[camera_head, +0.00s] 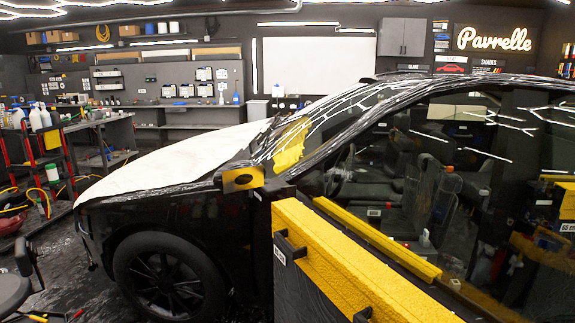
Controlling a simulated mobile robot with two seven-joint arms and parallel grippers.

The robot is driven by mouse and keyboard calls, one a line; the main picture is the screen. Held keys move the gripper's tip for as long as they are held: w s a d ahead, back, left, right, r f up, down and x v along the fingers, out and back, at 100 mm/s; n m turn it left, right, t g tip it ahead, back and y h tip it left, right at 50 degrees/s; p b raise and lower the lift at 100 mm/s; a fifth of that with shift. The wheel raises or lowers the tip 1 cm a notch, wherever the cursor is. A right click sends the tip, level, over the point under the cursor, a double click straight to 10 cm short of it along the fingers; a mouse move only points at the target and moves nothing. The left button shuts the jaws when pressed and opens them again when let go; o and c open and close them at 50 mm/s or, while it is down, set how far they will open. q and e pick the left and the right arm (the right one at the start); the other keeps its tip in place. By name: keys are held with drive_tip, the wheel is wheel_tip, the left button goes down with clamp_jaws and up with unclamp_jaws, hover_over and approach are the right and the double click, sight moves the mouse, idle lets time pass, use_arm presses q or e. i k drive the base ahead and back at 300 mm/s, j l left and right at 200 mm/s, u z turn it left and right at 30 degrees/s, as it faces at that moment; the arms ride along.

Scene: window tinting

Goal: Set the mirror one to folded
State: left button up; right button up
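The side mirror (243,179) appears as a small block with a yellow face and a dark oval patch. It sits at the front corner of the car's side window, just behind the front fender. It looks as if it stands out from the car's side, but its exact fold angle is hard to tell from here. The dark car (215,200) has a white cover (165,160) over its hood and film over its windshield.
A yellow-topped panel (340,265) with black handles stands close in front, beside the car door. A yellow strip (375,238) lies along the window's lower edge. Dark floor shows between.

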sight(240, 176)
drive_tip(key=i+j+z, duration=0.3)
drive_tip(key=j+z, duration=0.3)
drive_tip(key=i+j+z, duration=0.3)
drive_tip(key=k+l, duration=0.05)
drive_tip(key=k, duration=0.05)
